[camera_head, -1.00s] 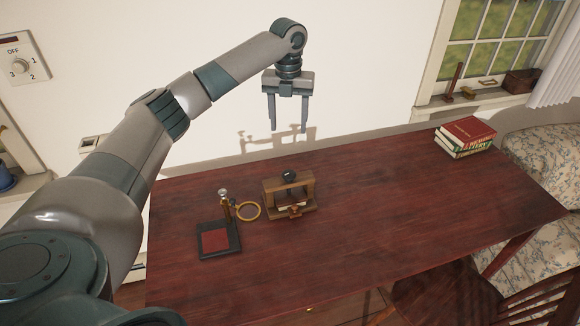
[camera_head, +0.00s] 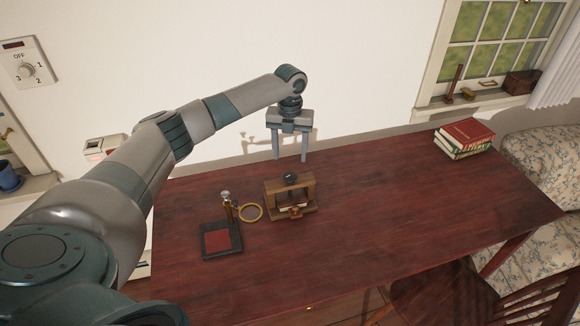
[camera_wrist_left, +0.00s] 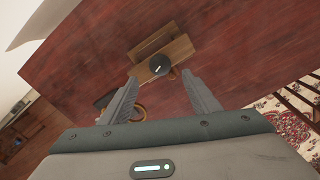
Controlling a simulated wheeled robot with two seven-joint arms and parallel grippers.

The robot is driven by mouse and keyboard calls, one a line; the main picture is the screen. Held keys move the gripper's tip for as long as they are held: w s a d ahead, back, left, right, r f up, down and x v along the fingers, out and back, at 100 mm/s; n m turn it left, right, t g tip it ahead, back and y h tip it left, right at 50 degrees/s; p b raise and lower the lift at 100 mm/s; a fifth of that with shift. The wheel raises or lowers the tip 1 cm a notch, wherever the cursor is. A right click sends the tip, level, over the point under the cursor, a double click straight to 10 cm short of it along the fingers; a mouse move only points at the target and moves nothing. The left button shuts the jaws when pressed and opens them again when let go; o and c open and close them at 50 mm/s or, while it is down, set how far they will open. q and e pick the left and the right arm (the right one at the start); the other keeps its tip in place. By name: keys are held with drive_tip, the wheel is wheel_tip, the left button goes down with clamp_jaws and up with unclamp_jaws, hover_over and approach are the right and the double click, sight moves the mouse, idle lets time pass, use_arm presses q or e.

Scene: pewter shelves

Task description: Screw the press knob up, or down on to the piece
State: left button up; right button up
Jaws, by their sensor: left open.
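The wooden press (camera_head: 306,206) stands upright on the dark red table, with its round black knob (camera_head: 290,178) on top of the crossbar. A pale piece (camera_head: 292,206) lies low inside the frame, partly hidden. My left gripper (camera_head: 290,161) is open and empty, pointing down, above and apart from the knob. In the left wrist view the knob (camera_wrist_left: 159,65) shows beyond and between the two open fingers (camera_wrist_left: 163,88), with a light mark on its top. My right gripper is in neither view.
A magnifier stand with a brass ring (camera_head: 250,212) and a dark base with a red pad (camera_head: 217,241) stands just left of the press. Books (camera_head: 464,138) lie at the table's far right. The table (camera_head: 400,212) between is clear.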

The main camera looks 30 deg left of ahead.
sight(290, 175)
use_arm(q)
wheel_tip(290, 175, down, 8)
drive_tip(key=shift+p, duration=1.05)
drive_tip(key=c, duration=1.1)
drive_tip(key=shift+o, duration=0.2)
